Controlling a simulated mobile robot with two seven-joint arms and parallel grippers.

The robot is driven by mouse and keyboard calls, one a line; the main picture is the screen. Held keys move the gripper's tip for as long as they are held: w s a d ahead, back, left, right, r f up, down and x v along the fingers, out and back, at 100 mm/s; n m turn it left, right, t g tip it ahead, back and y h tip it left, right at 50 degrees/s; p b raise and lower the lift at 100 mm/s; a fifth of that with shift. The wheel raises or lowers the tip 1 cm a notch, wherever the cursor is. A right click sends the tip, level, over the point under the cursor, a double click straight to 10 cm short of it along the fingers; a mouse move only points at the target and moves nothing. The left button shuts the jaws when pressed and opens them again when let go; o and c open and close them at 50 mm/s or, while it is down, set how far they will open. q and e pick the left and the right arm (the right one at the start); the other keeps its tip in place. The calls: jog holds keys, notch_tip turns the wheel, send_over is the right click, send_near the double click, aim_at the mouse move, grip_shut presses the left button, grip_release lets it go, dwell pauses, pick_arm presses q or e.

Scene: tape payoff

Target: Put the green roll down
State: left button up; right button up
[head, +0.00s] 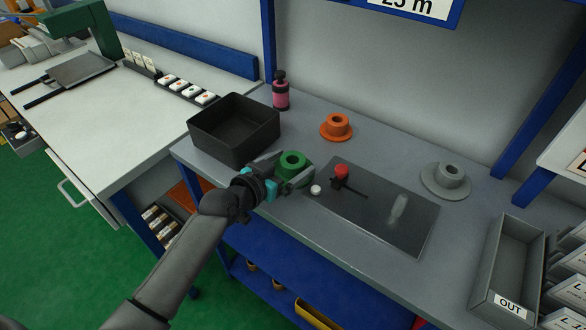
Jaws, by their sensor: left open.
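The green roll (293,162) is near the front edge of the grey bench (380,150), between the black bin and the dark mat. It looks flat, with its centre hole facing up, and seems to rest on the bench; its lower side is partly hidden. My left gripper (284,168) reaches in from the lower left. Its jaws are open, with one finger on each side of the green roll. Whether a finger touches the roll cannot be told. My right gripper is not in view.
A black bin (204,146) stands left of the roll, with a pink bottle (281,92) behind. An orange spool (337,126) and grey spool (449,177) stand at the back. A dark mat (385,225) holds a red-topped tool (342,172). A grey OUT tray (482,262) is right.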

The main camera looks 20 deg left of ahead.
pick_arm(q)
jog(key=shift+w+d+f, duration=0.2)
jog(key=shift+w+d, duration=0.05)
jog(key=shift+w, duration=0.25)
jog(key=shift+c, duration=0.2)
jog(key=shift+r, duration=0.1)
jog(key=c, duration=1.5)
